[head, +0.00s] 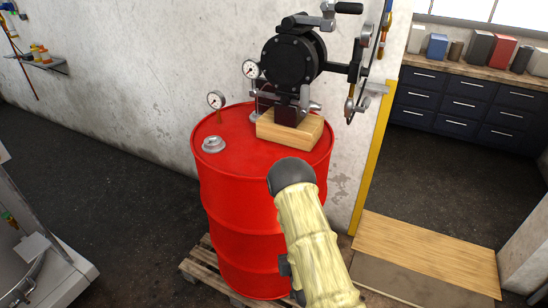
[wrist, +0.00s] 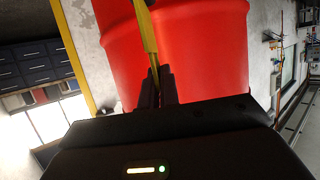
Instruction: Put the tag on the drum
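The red drum (head: 245,205) stands upright on a wooden pallet, in the middle of the head view. It fills the upper middle of the wrist view (wrist: 210,55), rotated and close beyond my fingers. My gripper (wrist: 154,88) has its two dark fingers close together on a thin yellow strip, which looks like the tag (wrist: 147,32). The strip sticks out from the fingertips in front of the drum; I cannot tell whether it touches the drum. In the head view my arm's pale yellow sleeve covers the drum's lower right, and the gripper and tag cannot be made out.
On the drum's top stand a black pump (head: 293,60) on a wooden block (head: 290,128), a pressure gauge (head: 216,102) and a grey cap (head: 214,144). The pallet (head: 203,270) sticks out below. A wall stands close behind. Dark floor (head: 120,190) is clear to the left.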

